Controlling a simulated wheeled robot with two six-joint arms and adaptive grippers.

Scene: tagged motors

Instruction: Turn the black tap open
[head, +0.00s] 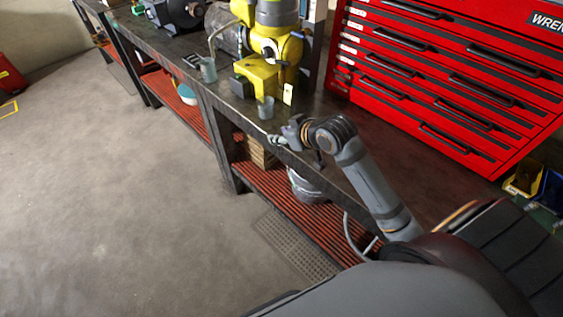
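I cannot make out a black tap in the head view. My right gripper (275,140) is small and seen from behind, at the front edge of the workbench (325,160). It is near a small translucent cup (265,108). I cannot tell whether its fingers are apart, and no object shows clearly in it. A yellow motor (265,75) with a white tag (288,94) stands on the bench beyond the gripper. My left gripper is not in view.
A second cup (208,70) stands left of the yellow motor. A dark motor (175,14) is farther along the bench. A red tool chest (450,70) stands at the back right. Wooden blocks (258,152) lie on the lower shelf.

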